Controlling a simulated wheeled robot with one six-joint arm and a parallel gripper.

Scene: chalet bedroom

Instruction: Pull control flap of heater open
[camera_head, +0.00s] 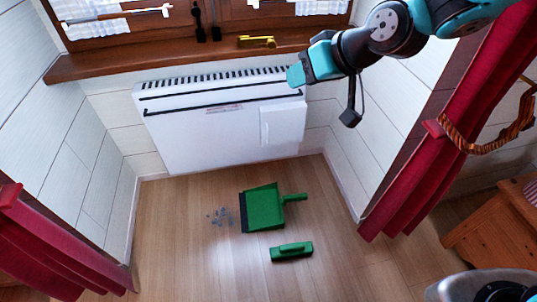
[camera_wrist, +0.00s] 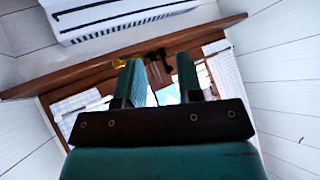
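The white heater (camera_head: 210,140) is mounted on the wall under the window sill. Its control flap (camera_head: 283,124) is a pale rectangular panel on the front at the right, and it looks closed. My gripper (camera_head: 295,75) is near the heater's upper right corner in the head view, above the flap in the picture. In the wrist view my gripper (camera_wrist: 159,78) has its two teal fingers apart with nothing between them. Part of the heater (camera_wrist: 115,25) shows upside down at the top of the wrist view. The flap is not visible there.
The wooden window sill (camera_head: 180,62) runs above the heater, with a yellow object (camera_head: 257,42) on it. A green dustpan (camera_head: 262,208) and a green brush (camera_head: 291,252) lie on the floor. Red curtains (camera_head: 455,110) hang at right. The floor close to the heater is mostly clear.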

